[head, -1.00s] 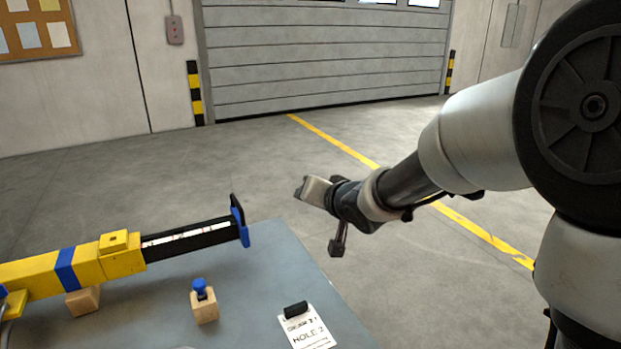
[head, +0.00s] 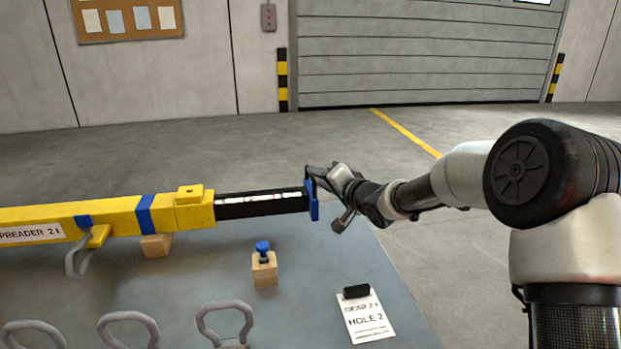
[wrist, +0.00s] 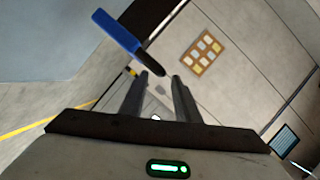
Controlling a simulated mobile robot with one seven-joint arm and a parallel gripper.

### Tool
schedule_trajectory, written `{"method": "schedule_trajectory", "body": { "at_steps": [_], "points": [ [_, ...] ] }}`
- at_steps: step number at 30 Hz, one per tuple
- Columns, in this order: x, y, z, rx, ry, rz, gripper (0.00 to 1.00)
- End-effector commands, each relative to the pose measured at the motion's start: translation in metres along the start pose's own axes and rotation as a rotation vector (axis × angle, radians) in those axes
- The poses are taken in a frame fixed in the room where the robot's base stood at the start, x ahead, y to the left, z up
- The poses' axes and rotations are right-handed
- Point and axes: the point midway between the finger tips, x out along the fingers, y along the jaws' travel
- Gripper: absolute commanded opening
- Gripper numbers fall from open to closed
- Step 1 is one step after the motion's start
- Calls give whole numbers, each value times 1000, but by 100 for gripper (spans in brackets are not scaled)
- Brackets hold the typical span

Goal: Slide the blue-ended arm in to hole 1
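The black arm (head: 262,204) sticks out of the right end of the yellow spreader beam (head: 110,218), with a pale marked strip along its side. Its upright blue end plate (head: 313,203) is at the far right; the plate also shows in the wrist view (wrist: 116,30), above and left of the fingers. My gripper (head: 318,178) is beside the plate's upper part in the head view. I cannot tell whether a finger touches the plate. Hole 1 is not readable.
Several grey shackles (head: 222,312) are along the front. Open floor lies right of the table.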

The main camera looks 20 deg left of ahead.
Motion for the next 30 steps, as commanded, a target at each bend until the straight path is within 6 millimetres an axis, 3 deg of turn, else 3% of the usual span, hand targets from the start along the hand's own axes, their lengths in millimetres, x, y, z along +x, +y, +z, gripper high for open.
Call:
{"method": "schedule_trajectory", "body": {
  "at_steps": [3, 9, 21, 27, 30],
  "points": [
    [25, 1, 2, -1, -1, -2, 29],
    [50, 0, 1, -1, -1, 0, 29],
    [58, 0, 0, -1, 0, 1, 29],
    [57, 0, 0, -1, 0, 1, 0],
    [57, 0, 0, -1, 0, 1, 0]
  ]
}}
